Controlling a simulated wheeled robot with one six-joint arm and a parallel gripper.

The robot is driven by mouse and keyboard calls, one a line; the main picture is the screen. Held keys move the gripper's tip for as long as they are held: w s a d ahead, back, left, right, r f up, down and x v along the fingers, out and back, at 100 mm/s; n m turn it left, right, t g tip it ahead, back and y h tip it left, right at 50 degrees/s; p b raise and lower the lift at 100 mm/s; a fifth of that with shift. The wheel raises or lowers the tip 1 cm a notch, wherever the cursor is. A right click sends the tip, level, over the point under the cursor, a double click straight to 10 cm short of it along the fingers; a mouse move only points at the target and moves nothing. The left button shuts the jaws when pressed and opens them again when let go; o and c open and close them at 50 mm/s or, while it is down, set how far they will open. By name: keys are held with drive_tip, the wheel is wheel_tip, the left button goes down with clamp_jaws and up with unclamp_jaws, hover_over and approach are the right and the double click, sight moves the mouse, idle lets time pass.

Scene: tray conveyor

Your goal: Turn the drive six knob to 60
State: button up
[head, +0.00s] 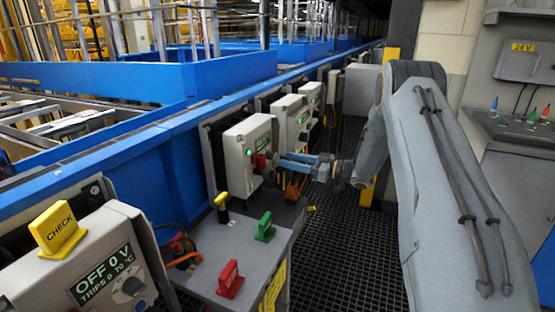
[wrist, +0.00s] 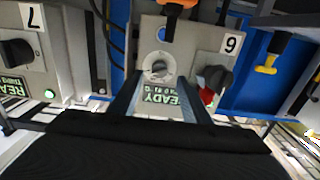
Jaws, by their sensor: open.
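The drive six box (wrist: 178,32), upside down in the wrist view, carries a plate (wrist: 232,43) that I read as 6. Its small round grey knob (wrist: 158,66) lies just ahead of and between my fingertips. I cannot read its setting. A display (wrist: 165,98) showing READY is beside the knob, partly between the fingers. My gripper (wrist: 159,79) is open with nothing between its fingers. In the head view my gripper (head: 300,164) points left at a grey drive box (head: 247,138) with a lit green lamp; the knob cannot be made out there.
A black rotary handle with a red part (wrist: 215,80) is right of the knob in the wrist view; drive seven's box (wrist: 35,60) is left. In the head view a grey stand (head: 238,245) bears yellow, green and red tags below my gripper. Blue conveyor rail (head: 150,140) runs behind.

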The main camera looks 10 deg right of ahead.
sight(271, 156)
drive_tip(key=shift+p+x, duration=0.3)
drive_tip(key=shift+x, duration=2.4)
drive_tip(key=c, duration=1)
drive_tip(key=shift+n, duration=0.4)
drive_tip(key=shift+d+n+b, duration=0.15)
drive_tip(key=shift+n+b, duration=4.05)
drive_tip(key=shift+n, duration=4.2)
